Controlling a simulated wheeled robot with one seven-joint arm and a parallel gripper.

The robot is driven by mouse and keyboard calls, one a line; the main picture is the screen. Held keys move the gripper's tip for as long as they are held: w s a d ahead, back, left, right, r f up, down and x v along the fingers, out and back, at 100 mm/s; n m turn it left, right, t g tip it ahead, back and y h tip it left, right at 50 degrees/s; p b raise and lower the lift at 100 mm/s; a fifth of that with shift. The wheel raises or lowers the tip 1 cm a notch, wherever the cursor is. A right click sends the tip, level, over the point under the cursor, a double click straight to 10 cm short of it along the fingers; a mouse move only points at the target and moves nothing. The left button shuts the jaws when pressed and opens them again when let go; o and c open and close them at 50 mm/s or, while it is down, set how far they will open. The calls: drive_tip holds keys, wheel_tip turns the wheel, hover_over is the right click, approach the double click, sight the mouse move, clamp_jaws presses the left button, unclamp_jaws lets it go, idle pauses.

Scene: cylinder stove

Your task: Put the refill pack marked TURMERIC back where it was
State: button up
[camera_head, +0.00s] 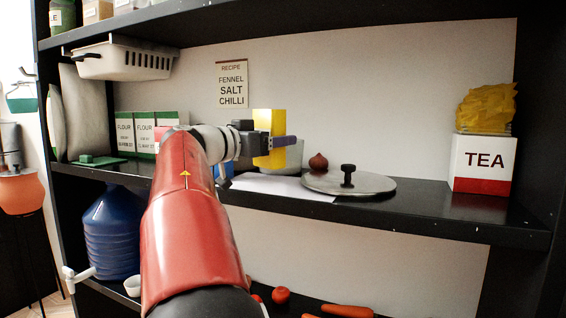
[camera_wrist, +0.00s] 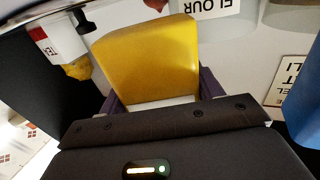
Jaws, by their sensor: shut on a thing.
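A yellow block-shaped pack (camera_head: 268,120) is upright in my gripper (camera_head: 278,142), above the middle shelf. No marking can be read on its visible faces, so I cannot tell if it says TURMERIC. In the wrist view the pack (camera_wrist: 150,58) stands between the purple fingers (camera_wrist: 158,98), which are shut on it. The fingers hide its lower part in that view. In the head view I cannot tell how far its bottom is from the shelf.
The middle shelf (camera_head: 420,212) holds a round lid (camera_head: 375,184), a dark red onion (camera_head: 318,162), a TEA box (camera_head: 483,160) with a yellow bag on top, and FLOUR packs (camera_head: 145,128) at left. A RECIPE note (camera_head: 232,83) is on the back wall. A white basket (camera_head: 120,63) hangs upper left.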

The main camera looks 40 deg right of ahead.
sight(262, 160)
wheel_tip(262, 160, down, 4)
drive_tip(key=shift+f+b, duration=0.2)
drive_tip(key=shift+b, duration=0.95)
drive_tip(key=shift+r, duration=0.1)
drive_tip(key=o, duration=1.1)
drive_tip(key=shift+a, duration=0.1)
drive_tip(key=a+b, duration=0.3)
drive_tip(key=a, duration=0.9)
